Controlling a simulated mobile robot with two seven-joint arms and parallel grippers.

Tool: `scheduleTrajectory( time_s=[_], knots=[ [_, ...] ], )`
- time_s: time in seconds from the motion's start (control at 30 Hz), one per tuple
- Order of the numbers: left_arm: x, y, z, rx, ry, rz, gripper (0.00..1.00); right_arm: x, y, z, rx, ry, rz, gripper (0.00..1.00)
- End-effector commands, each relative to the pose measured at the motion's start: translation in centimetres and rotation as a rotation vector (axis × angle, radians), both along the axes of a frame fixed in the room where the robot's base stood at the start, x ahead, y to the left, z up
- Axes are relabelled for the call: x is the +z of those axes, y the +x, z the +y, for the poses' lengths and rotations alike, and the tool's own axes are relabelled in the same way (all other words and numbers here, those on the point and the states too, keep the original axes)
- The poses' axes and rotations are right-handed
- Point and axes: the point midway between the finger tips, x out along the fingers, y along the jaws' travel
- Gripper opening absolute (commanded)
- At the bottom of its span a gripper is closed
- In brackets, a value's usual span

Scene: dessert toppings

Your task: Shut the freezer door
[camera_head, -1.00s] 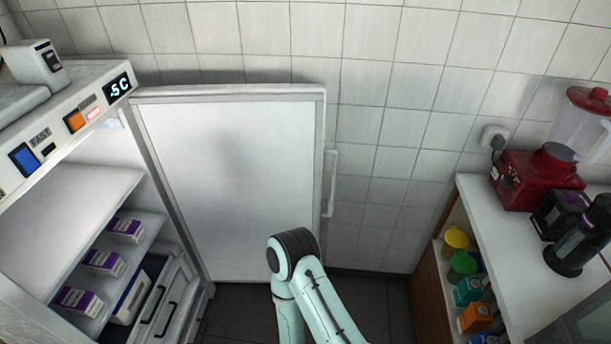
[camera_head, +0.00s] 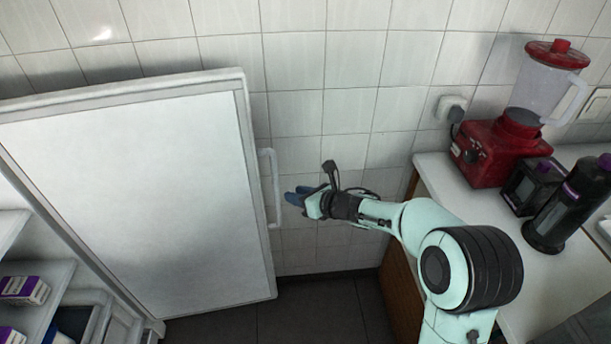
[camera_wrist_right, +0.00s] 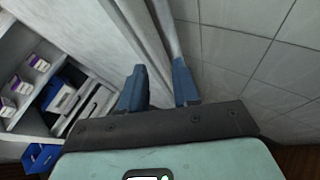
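The freezer door (camera_head: 135,200) stands open, its white inner face toward me in the head view. Its pale bar handle (camera_head: 273,190) runs along the right edge. My right gripper (camera_head: 294,197) is just right of the handle, its blue fingers pointing left toward it. In the right wrist view the fingers (camera_wrist_right: 160,85) are apart with nothing clearly held between them. The handle (camera_wrist_right: 164,25) lies ahead near the right fingertip; whether they touch I cannot tell. Freezer shelves (camera_head: 45,275) show at the lower left. My left gripper is out of view.
A tiled wall (camera_head: 330,100) is close behind the door and gripper. A counter (camera_head: 450,180) at right holds a red blender (camera_head: 500,150), a black appliance (camera_head: 530,187) and a dark bottle (camera_head: 570,205). Dark floor (camera_head: 310,310) is clear below.

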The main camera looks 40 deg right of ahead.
Motion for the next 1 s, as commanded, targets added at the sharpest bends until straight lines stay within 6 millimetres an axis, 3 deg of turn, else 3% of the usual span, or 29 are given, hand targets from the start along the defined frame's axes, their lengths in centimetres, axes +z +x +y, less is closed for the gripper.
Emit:
scheduleTrajectory(
  time_s=[0.1,0.23,0.7,1.0],
  knots=[
    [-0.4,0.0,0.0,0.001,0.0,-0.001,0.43,1.5,-0.1,-0.7,0.053,-0.119,-0.049,0.32],
    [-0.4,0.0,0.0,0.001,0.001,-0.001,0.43,1.6,0.6,-0.8,0.066,-0.148,-0.057,0.32],
    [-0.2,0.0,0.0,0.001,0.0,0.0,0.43,-2.0,8.8,0.7,0.064,-0.145,-0.054,0.32],
    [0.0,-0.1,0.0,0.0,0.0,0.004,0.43,-3.2,11.7,1.1,0.061,-0.142,-0.055,0.32]
  ],
)
